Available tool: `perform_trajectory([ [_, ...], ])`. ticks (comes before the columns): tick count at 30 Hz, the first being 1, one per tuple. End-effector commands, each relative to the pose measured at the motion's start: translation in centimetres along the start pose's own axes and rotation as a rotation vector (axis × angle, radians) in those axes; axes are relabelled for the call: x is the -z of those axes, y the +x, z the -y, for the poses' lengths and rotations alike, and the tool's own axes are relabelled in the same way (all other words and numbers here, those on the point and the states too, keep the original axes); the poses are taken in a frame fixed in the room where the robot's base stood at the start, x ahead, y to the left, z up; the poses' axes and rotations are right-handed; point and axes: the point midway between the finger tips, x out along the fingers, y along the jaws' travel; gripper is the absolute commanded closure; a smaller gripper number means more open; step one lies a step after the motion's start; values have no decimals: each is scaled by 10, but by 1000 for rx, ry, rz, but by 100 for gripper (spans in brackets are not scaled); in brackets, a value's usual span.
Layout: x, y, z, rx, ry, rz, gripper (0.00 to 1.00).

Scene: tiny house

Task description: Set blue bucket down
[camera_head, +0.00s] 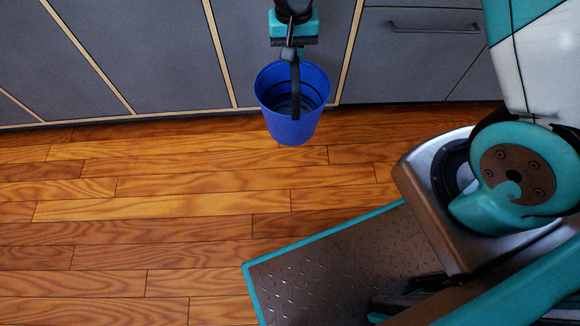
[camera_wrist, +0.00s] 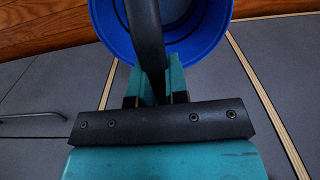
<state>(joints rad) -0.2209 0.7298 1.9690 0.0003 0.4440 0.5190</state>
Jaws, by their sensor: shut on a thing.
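The blue bucket (camera_head: 290,122) hangs upright below my gripper (camera_head: 291,48), in front of the grey cabinets in the head view. Its dark handle (camera_head: 295,88) rises from the bucket into my gripper's jaws. In the wrist view the blue bucket (camera_wrist: 215,40) fills the top middle. The dark handle (camera_wrist: 147,40) runs down between the two teal fingers of my gripper (camera_wrist: 158,82), which are shut on it. The bucket's inside looks empty in the part that shows. I cannot tell how far the bottom is from the floor.
Grey cabinet fronts (camera_head: 150,55) with light wood strips stand along the back. A drawer handle (camera_head: 435,28) sticks out at the upper right. The wooden plank floor (camera_head: 160,215) is clear at the left and middle.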

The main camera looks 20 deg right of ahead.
Motion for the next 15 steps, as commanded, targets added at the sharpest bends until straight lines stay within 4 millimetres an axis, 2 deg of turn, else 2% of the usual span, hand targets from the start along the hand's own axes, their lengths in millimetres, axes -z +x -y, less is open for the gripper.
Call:
perform_trajectory([
  [1,1,13,2,2,3,-3,100],
  [10,0,36,6,1,16,-2,100],
  [15,0,76,6,0,16,0,100],
])
